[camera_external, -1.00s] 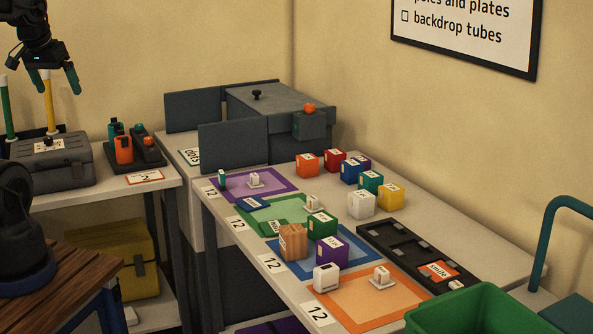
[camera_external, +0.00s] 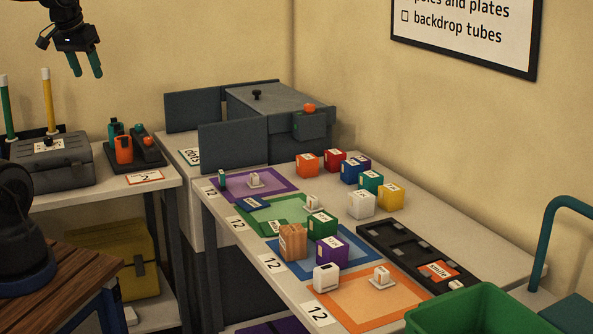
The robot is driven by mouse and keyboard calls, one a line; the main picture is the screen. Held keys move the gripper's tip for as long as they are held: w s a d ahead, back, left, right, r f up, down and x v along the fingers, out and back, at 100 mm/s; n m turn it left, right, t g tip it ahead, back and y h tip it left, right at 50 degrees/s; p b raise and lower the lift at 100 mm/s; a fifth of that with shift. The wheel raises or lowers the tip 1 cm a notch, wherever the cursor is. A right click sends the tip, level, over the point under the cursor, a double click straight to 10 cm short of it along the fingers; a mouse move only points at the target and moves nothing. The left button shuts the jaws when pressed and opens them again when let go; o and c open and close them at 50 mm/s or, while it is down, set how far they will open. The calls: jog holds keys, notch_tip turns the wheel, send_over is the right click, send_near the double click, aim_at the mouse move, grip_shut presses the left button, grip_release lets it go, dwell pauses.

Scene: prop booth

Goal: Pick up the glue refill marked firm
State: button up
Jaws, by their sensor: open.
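I cannot tell which thing is the glue refill marked firm, as the small labels are too small to read. Small white pieces stand on the purple mat (camera_external: 283,181), the green mat (camera_external: 256,216) and the orange mat (camera_external: 352,310); these pieces are on the purple (camera_external: 254,181), green (camera_external: 312,202) and orange (camera_external: 381,277) areas. My gripper (camera_external: 87,75) is open and empty, with green fingertips pointing down. It hangs high at the upper left, above the left table and well away from the mats.
Several coloured cubes, including a yellow cube (camera_external: 391,196), stand on the right table. A black tray (camera_external: 402,247) lies along its edge, near a green bin (camera_external: 470,312). A grey case (camera_external: 52,163), upright tubes (camera_external: 48,100) and an orange bottle (camera_external: 124,150) are on the left table.

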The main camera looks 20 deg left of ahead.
jog(key=w+d+f+m+g, duration=0.1)
jog(key=w+d+m, duration=0.1)
jog(key=w+d, duration=0.8)
jog(key=w+d+f+m+g, duration=0.1)
jog(key=w+d, duration=0.4)
jog(key=d, duration=1)
jog(key=w+d+f+m, duration=0.1)
jog(key=d+f, duration=0.3)
jog(key=d, duration=0.6)
jog(key=d+f+m, duration=0.1)
jog(key=d+f, duration=0.3)
jog(key=d, duration=0.6)
jog(key=m+g, duration=0.2)
jog(key=m, duration=0.1)
send_over(383, 269)
notch_tip(383, 269, down, 21)
jog(key=f, duration=0.4)
jog(key=shift+s+d+f, duration=0.2)
jog(key=shift+s+f, duration=0.15)
jog(key=shift+f, duration=0.05)
jog(key=shift+w+a+f, duration=0.1)
jog(key=shift+w+f, duration=0.05)
jog(key=shift+f, duration=1.25)
jog(key=shift+w+a+f, duration=0.1)
jog(key=shift+f, duration=1.25)
jog(key=c, duration=0.8)
